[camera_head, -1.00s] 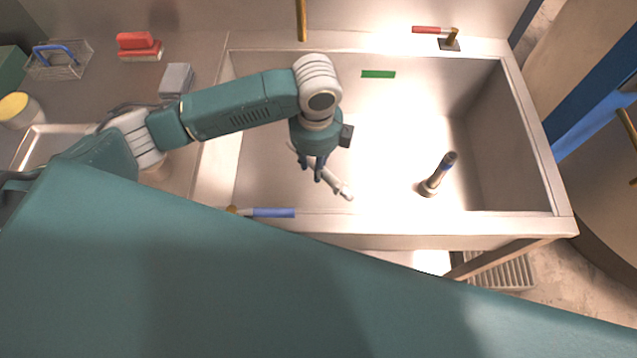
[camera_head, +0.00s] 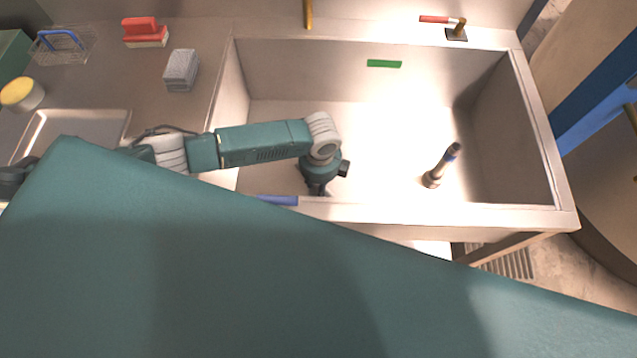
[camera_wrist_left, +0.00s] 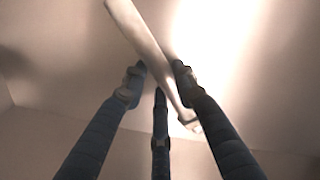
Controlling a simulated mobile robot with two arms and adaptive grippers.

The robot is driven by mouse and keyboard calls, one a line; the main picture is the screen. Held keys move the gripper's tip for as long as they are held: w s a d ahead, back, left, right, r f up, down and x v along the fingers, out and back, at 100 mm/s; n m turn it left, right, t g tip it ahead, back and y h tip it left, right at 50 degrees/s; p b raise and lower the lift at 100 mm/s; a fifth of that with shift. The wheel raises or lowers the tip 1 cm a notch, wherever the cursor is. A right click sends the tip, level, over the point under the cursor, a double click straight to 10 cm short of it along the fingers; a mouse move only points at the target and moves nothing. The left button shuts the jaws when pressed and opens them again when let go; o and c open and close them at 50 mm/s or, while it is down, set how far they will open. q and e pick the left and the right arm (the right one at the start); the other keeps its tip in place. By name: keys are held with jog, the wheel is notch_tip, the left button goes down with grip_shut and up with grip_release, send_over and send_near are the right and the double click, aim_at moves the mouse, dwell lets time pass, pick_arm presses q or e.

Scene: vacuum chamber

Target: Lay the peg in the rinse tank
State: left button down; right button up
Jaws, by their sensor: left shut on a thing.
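The rinse tank (camera_head: 302,72) is a wide, pale metal basin let into the bench, brightly lit inside. My left gripper (camera_head: 318,190) is down inside it, near the front wall left of the middle. In the left wrist view my left gripper (camera_wrist_left: 160,88) is shut on the peg (camera_wrist_left: 148,45), a pale, slim rod. The peg lies slantwise between the fingers, with a wider end at the lower right. I cannot tell whether it touches the tank floor. In the head view the peg is hidden by the gripper and front rim. My right gripper is not in view.
A short upright pipe (camera_head: 438,168) with a dark top stands in the tank's right part. A red-handled tap (camera_head: 455,28) is on the back rim, a blue handle (camera_head: 278,200) at the front. A grey block (camera_head: 181,70) and a red brush (camera_head: 145,32) lie left.

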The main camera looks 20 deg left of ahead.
pick_arm(q)
jog(key=shift+f, duration=0.15)
jog(key=c, duration=1.4)
grip_release()
jog(key=shift+o, duration=0.2)
notch_tip(320, 180, up, 12)
jog(key=shift+d+r+b, duration=0.2)
jog(key=shift+b, duration=0.1)
jog(key=shift+s, duration=0.1)
